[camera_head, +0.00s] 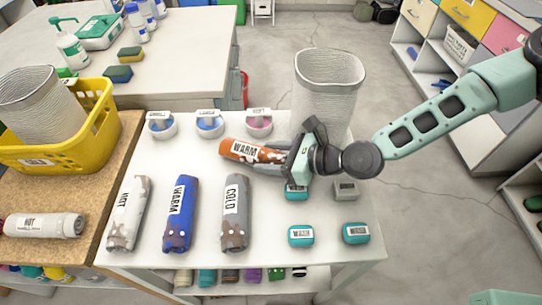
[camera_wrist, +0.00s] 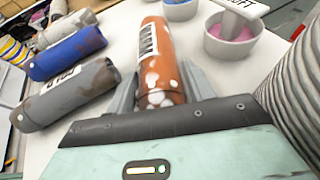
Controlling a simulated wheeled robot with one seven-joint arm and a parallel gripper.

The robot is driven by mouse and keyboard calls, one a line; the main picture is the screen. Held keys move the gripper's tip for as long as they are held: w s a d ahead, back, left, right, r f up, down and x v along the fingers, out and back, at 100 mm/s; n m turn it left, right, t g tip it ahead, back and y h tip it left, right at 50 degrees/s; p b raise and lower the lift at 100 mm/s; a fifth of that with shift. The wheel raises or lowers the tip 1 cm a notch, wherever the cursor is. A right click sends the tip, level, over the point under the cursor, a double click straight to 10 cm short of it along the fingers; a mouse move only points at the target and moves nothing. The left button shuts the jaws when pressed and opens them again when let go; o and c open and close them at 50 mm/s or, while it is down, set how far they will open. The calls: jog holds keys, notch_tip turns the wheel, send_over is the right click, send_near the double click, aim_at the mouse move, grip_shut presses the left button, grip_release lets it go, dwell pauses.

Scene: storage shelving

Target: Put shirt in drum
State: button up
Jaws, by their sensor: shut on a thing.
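My gripper (camera_head: 287,162) is shut on an orange-brown rolled shirt (camera_head: 236,149) with white spots and a "WARM" label. It holds the roll by its right end, over the white table. In the wrist view the shirt (camera_wrist: 160,50) stands between the two fingers. A tall whitish ribbed drum (camera_head: 328,75), open at the top, is just behind and right of my gripper; its ribbed side fills the right of the wrist view (camera_wrist: 295,95). Other rolled shirts lie in front: white "HOT" (camera_head: 129,215), blue "WARM" (camera_head: 180,222) and grey "COLD" (camera_head: 235,220).
Three labelled bowls (camera_head: 210,130) line the table's back edge. Several small teal and grey blocks (camera_head: 301,236) sit at the right. A yellow basket (camera_head: 70,152) holding another ribbed container (camera_head: 40,100) stands left, near a white roll (camera_head: 45,226). Open floor lies right.

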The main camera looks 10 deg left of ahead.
jog(key=shift+f, duration=0.2)
jog(key=o, duration=1.1)
jog(key=shift+f, duration=0.1)
jog(key=shift+c, duration=0.2)
